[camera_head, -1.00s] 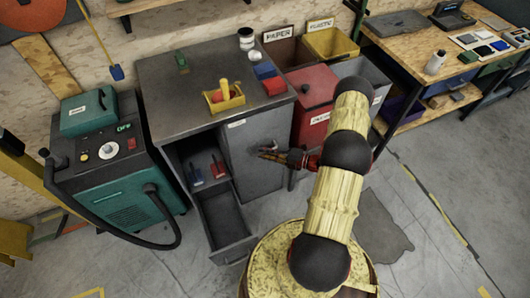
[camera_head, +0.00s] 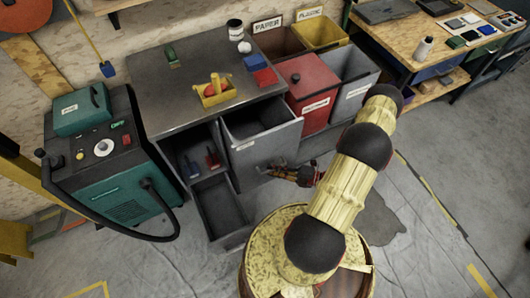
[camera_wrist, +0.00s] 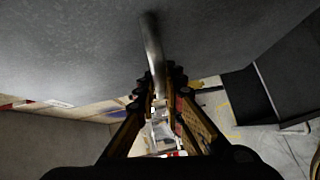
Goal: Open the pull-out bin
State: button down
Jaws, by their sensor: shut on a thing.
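The grey pull-out bin (camera_head: 266,152) stands out from the front of the metal workbench cabinet, and its dark hollow inside shows from above. My gripper (camera_head: 281,169) is at the front face of the bin. In the wrist view my gripper (camera_wrist: 161,88) is shut on the curved metal bin handle (camera_wrist: 152,45), which runs between the two fingers. The bin's grey front (camera_wrist: 80,50) fills the upper left of that view. The fingertips are small and partly dark in the head view.
Left of the bin, a low grey drawer (camera_head: 221,208) stands open under a shelf with small tools. A teal machine (camera_head: 110,165) with a black hose is at the left. A red bin (camera_head: 312,92) and a grey bin (camera_head: 352,88) stand at the right. Floor at the right is clear.

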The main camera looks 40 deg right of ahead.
jog(key=s+a, duration=0.2)
jog(key=s, duration=0.7)
jog(key=s+a+p, duration=0.1)
jog(key=s+a, duration=0.1)
jog(key=s, duration=0.7)
jog(key=shift+s+a, duration=0.35)
jog(key=shift+a, duration=0.05)
jog(key=c, duration=1.9)
grip_release()
jog(key=v, duration=1.2)
